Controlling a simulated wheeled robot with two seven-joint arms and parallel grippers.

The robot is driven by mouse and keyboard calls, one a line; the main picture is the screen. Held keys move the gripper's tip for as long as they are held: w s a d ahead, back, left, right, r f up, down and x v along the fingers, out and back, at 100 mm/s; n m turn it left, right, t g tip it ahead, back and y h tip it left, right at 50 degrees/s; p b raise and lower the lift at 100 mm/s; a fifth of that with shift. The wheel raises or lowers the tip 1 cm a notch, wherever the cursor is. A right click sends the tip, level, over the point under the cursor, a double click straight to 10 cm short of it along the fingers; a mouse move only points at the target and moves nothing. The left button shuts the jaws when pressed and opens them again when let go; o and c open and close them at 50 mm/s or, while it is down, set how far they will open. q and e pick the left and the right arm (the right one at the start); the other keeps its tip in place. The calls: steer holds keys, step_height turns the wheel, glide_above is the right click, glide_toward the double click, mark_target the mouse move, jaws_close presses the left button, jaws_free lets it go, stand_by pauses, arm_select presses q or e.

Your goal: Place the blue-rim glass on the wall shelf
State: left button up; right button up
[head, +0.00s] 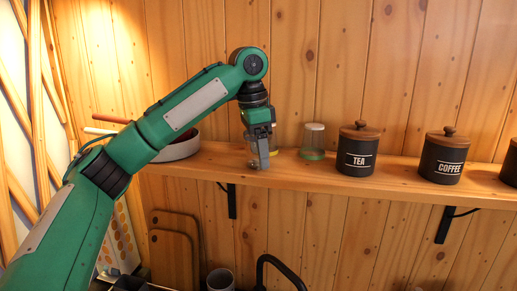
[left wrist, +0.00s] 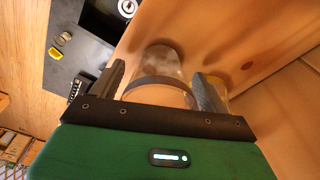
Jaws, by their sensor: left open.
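A clear glass with a dark bluish-grey band (left wrist: 160,84) stands between the fingers of my left gripper (left wrist: 158,69) in the left wrist view. The fingers are open, one on each side of it. In the head view my left gripper (head: 263,158) is low over the wall shelf (head: 340,178), near its front edge, and mostly hides this glass. The glass appears to be at the shelf top; I cannot tell whether the fingers touch it. A second clear glass with a green rim (head: 313,141) stands upside down on the shelf, to the right of the gripper. My right gripper is not in view.
A black TEA canister (head: 357,152) and a COFFEE canister (head: 444,159) stand further right on the shelf. Cutting boards (head: 172,258) and a mug (head: 220,280) are below. Bare shelf lies along the front edge.

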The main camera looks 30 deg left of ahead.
arm_select(q)
step_height(320, 180, up, 12)
steer(key=s+a, duration=0.1)
steer(key=shift+b, duration=0.3)
stand_by(0.5)
steer(key=shift+r, duration=0.1)
stand_by(0.3)
